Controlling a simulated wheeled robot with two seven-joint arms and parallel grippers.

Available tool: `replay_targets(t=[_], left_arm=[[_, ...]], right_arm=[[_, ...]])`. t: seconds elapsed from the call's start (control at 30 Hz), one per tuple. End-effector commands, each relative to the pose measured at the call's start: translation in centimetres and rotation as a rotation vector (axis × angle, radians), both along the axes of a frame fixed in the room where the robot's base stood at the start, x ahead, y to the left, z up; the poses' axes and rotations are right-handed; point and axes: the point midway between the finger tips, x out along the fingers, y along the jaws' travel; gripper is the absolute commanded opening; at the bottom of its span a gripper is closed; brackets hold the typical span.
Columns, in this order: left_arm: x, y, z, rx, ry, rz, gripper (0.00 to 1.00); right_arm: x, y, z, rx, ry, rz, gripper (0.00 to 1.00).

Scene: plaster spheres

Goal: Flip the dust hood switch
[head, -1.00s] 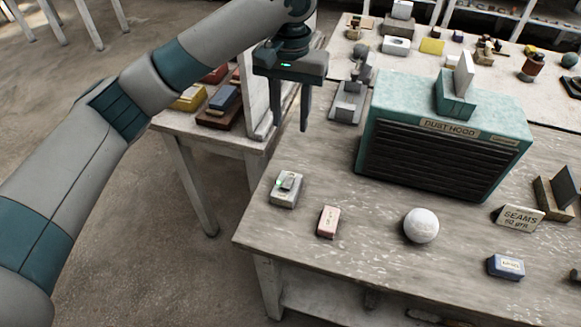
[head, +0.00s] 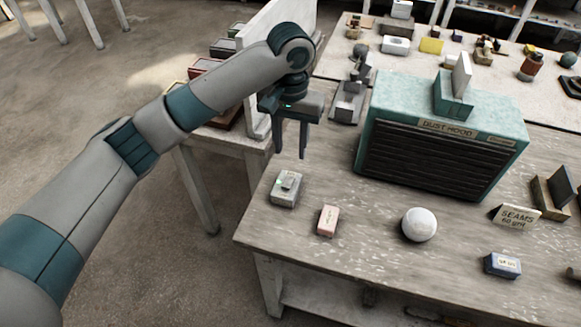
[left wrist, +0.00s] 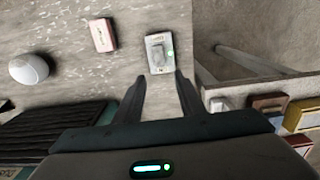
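The dust hood (head: 440,150) is a teal box with a dark slatted front and a "DUST HOOD" label, on the worktable. My right gripper is not in view.
A pink block (head: 328,220), a white sphere (head: 419,225), a blue block (head: 503,264) and a "SEAMS" sign (head: 516,217) stand on the table. A grey metal stand (head: 346,103) is left of the hood. A white upright panel (head: 262,45) stands behind my left arm.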

Motion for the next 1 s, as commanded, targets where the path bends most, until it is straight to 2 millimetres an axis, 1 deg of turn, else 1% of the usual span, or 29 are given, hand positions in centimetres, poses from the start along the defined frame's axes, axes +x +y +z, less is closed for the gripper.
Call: replay_targets(t=[0.03, 0.1, 0.17, 0.3, 0.5, 0.7, 0.97, 1.0], left_arm=[[-0.1, 0.1, -0.9, 0.002, 0.003, 0.001, 0.36], [0.0, 0.1, -2.2, 0.003, 0.003, 0.001, 0.36], [-0.1, 0.1, -3.3, 0.002, 0.003, 0.001, 0.36], [-0.1, 0.1, -5.6, 0.002, 0.003, 0.001, 0.36], [0.0, 0.0, -8.0, 0.002, 0.002, 0.001, 0.36], [0.0, 0.0, -9.0, 0.001, 0.001, 0.001, 0.36], [0.0, 0.0, -9.1, 0.001, 0.001, 0.000, 0.36], [0.0, 0.0, -9.1, 0.001, 0.001, 0.000, 0.29]], right_arm=[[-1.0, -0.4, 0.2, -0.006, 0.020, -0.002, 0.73], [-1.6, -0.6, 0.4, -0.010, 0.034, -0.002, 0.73], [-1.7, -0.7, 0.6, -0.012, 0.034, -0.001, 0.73], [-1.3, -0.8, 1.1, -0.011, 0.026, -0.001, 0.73], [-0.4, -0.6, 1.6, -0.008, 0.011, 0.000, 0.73], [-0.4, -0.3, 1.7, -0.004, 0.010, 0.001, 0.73], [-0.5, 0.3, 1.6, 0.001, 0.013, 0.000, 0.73], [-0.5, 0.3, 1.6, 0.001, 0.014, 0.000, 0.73]])
